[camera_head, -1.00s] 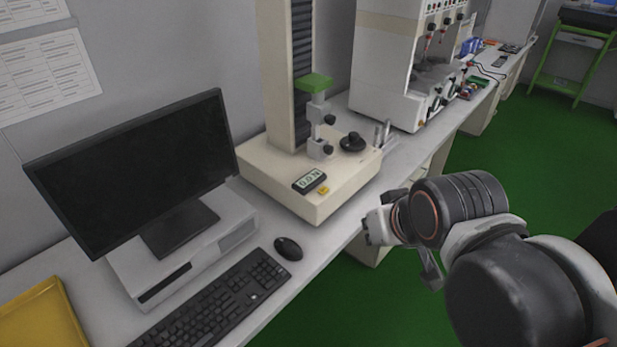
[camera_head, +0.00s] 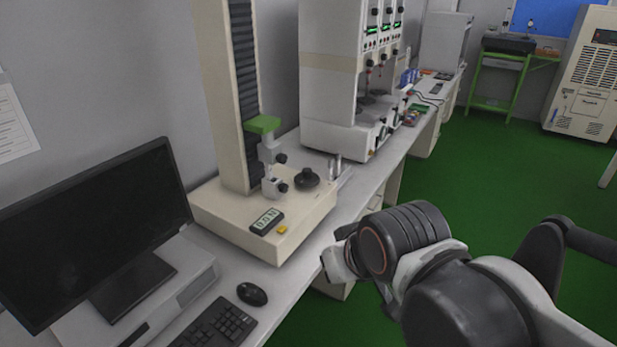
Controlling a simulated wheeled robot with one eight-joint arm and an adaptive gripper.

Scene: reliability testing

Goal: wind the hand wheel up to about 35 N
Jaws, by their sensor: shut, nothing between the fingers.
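The tester (camera_head: 265,222) is a beige machine with a tall column on the bench. Its hand wheel (camera_head: 306,179) is a black disc with a raised knob, lying on the right of the base top. The force display (camera_head: 266,220) at the front of the base appears to read 0.0 N. A yellow button (camera_head: 282,229) is beside it. Two grey grips (camera_head: 272,170) with black knobs stand under a green block (camera_head: 263,124). My gripper (camera_head: 334,267) is shut and empty, in front of and right of the base, apart from the wheel. My arm partly hides its fingers.
A monitor (camera_head: 85,235), keyboard (camera_head: 215,325) and mouse (camera_head: 251,294) are on the bench to the left. Small metal pieces (camera_head: 335,166) stand behind the wheel. A large white instrument (camera_head: 335,90) is farther back. The green floor at right is open.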

